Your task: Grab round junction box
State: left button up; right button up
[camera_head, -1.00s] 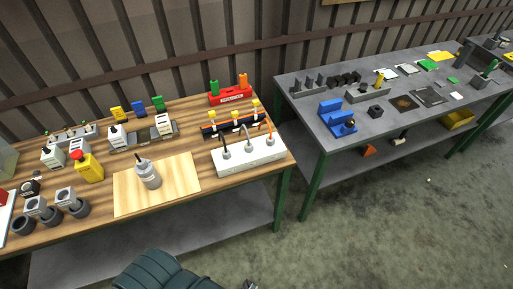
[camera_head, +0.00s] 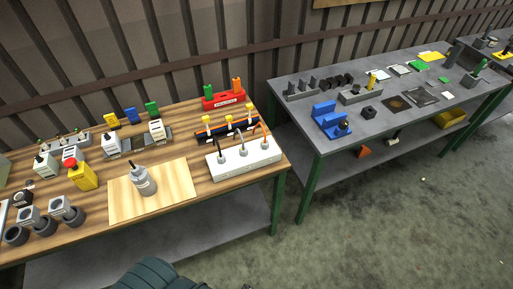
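A grey, round-bodied part with a narrow neck on top (camera_head: 143,181) stands upright on a pale wooden board (camera_head: 178,183) on the left bench. It may be the round junction box, but I cannot tell for sure. Several dark grey round rings or cups (camera_head: 43,227) lie at the bench's front left, with light grey square boxes (camera_head: 60,205) beside or on them. Neither of my grippers is in view.
A white socket block with cables (camera_head: 243,158) sits near the wooden bench's right end. A yellow box with a red button (camera_head: 82,176) stands left of the board. A grey table (camera_head: 330,143) is at the right, across a floor gap. A dark green ribbed object (camera_head: 152,274) is at the bottom.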

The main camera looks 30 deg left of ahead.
aim_at(144, 183)
jog(key=u, duration=2.2)
